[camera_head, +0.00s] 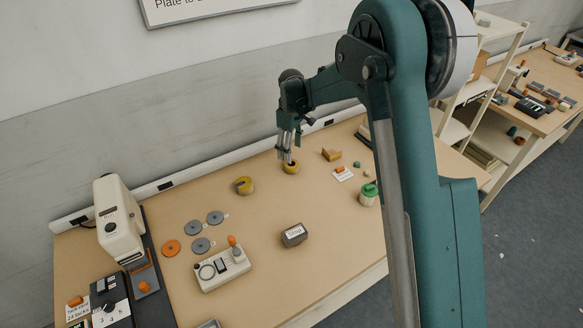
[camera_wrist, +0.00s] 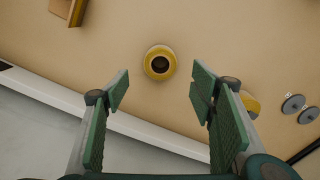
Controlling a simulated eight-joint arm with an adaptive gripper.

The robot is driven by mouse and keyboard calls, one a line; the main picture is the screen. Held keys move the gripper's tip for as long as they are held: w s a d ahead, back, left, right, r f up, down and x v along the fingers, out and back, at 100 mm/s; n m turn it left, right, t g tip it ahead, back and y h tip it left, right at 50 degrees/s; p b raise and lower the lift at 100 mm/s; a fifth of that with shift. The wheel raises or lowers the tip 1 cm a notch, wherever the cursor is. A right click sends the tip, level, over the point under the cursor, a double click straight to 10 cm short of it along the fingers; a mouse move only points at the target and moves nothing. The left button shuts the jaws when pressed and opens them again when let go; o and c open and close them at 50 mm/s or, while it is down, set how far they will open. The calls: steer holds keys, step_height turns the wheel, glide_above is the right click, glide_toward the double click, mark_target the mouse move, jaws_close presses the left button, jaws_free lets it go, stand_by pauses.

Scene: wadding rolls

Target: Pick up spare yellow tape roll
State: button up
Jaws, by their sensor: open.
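A yellow tape roll (camera_head: 292,169) with a dark centre hole lies flat on the tan tabletop, towards the back. In the wrist view the yellow tape roll (camera_wrist: 149,68) shows whole, just beyond the gap between my green finger pads. My gripper (camera_head: 287,158) points down over it, and its tips cover part of it in the head view. In the wrist view my gripper (camera_wrist: 160,84) is open and empty. A second yellow roll (camera_head: 246,188) with a dark part lies to the left; in the wrist view a finger partly hides it.
A yellow wedge-shaped block (camera_head: 331,154) lies to the right. Grey discs (camera_head: 215,217) and an orange disc (camera_head: 171,248) lie to the left. A small labelled block (camera_head: 294,235) and a green-lidded jar (camera_head: 369,195) stand nearer the front. A pale rail (camera_wrist: 110,120) runs along the wall.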

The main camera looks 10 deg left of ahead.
mark_target(292, 164)
steer(key=shift+f, duration=1.25)
steer(key=shift+d+f+b, duration=0.1)
steer(key=shift+f+b, duration=0.4)
steer(key=shift+f, duration=2.15)
steer(key=c, duration=0.9)
